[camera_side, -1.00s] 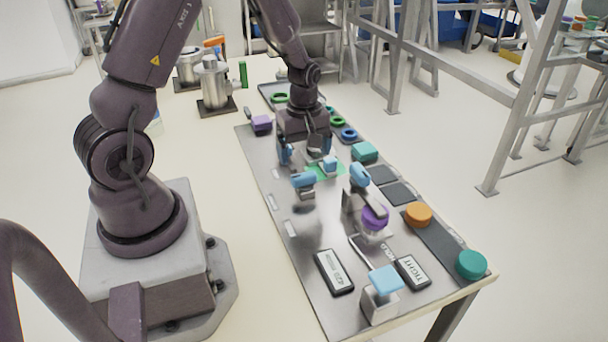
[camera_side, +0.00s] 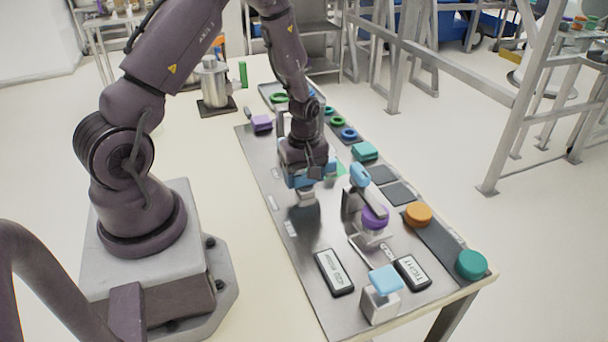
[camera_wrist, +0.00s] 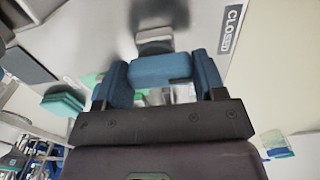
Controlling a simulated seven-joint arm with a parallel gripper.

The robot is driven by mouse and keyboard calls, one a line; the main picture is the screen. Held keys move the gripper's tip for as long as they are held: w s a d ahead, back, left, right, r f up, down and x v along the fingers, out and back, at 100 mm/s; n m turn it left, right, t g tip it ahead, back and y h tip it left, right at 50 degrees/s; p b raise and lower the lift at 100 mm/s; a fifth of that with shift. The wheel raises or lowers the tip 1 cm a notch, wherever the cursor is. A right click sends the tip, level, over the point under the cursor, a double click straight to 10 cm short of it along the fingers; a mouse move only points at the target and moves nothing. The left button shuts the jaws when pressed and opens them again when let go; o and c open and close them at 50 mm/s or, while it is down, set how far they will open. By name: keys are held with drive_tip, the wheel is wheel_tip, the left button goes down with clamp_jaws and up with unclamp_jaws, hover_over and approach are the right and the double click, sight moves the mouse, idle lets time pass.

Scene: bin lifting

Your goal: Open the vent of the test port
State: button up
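A blue handle (camera_wrist: 160,68) on a grey mount (camera_wrist: 155,38) sits between the two blue fingers of my gripper (camera_wrist: 163,82) in the wrist view. It appears to be the vent handle. The fingers are spread wide, one at each end of the handle, with little or no visible gap; contact is unclear. In the side view my gripper (camera_side: 311,178) is low over the grey mount (camera_side: 306,198) and hides most of the handle. A "CLOSED" label (camera_wrist: 231,30) lies on the plate to the right of the mount in the wrist view.
Right of my gripper stands a clamp with a blue grip (camera_side: 360,176) and a purple cap (camera_side: 374,217). A purple block (camera_side: 261,123) is farther back.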

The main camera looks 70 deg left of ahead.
drive_tip(key=shift+m, duration=0.4)
drive_tip(key=m, duration=0.8)
drive_tip(key=shift+a+m, duration=0.15)
drive_tip(key=shift+m, duration=0.15)
drive_tip(key=m, duration=0.4)
drive_tip(key=shift+w, duration=0.1)
drive_tip(key=m, duration=0.4)
drive_tip(key=shift+w+m, duration=0.1)
drive_tip(key=shift+m, duration=0.3)
drive_tip(key=o, duration=0.9)
